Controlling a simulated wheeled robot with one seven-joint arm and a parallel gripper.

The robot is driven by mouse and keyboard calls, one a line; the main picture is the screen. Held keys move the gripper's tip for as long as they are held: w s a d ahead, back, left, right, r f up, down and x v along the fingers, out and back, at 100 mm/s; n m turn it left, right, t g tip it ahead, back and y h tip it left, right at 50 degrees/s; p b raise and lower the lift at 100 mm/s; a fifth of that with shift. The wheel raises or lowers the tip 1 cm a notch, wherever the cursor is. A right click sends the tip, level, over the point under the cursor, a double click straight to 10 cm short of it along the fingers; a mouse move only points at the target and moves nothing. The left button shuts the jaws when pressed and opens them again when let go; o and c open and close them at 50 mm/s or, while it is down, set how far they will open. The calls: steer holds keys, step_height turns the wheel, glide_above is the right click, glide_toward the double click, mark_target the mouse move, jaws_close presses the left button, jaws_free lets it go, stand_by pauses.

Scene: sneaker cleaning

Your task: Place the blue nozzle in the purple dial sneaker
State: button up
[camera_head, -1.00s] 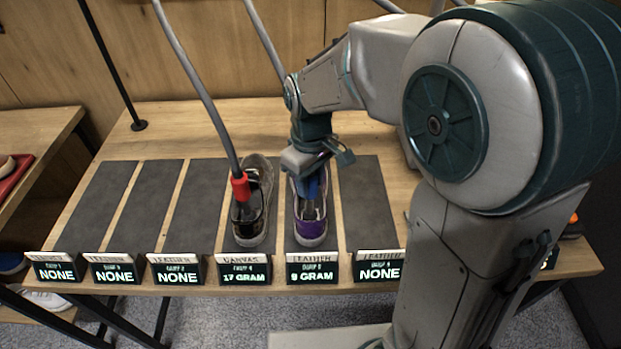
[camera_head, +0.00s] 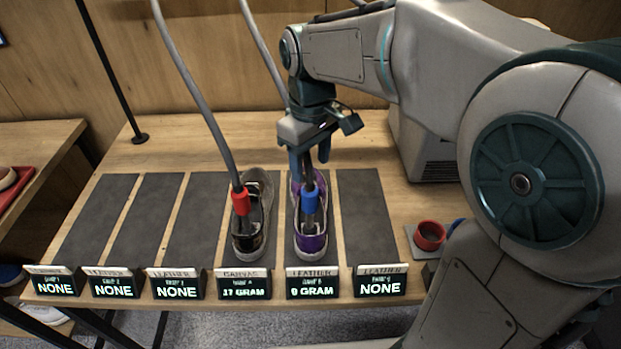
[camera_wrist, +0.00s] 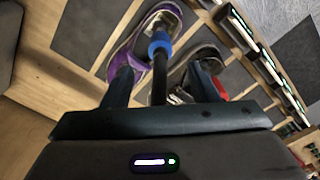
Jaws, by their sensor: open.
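The sneaker's dial cannot be made out.
A black sneaker (camera_head: 250,240) with a red nozzle (camera_head: 240,200) in it stands on the mat to the left. Empty mats (camera_head: 365,220) lie at both sides. A red cup (camera_head: 429,236) stands at the right. Grey hoses rise behind.

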steer(key=shift+r, duration=1.25)
steer(key=s+d+f+m+t, duration=0.1)
steer(key=s+d+f+m, duration=0.2)
steer(key=s+d, duration=0.3)
steer(key=s+d+f+m+t, duration=0.2)
steer(key=s+d+f+m, duration=0.1)
steer(key=s+d+m, duration=0.2)
steer(key=shift+s+d+f+m, duration=0.35)
steer(key=shift+s+d, duration=0.1)
steer(key=shift+s, duration=0.35)
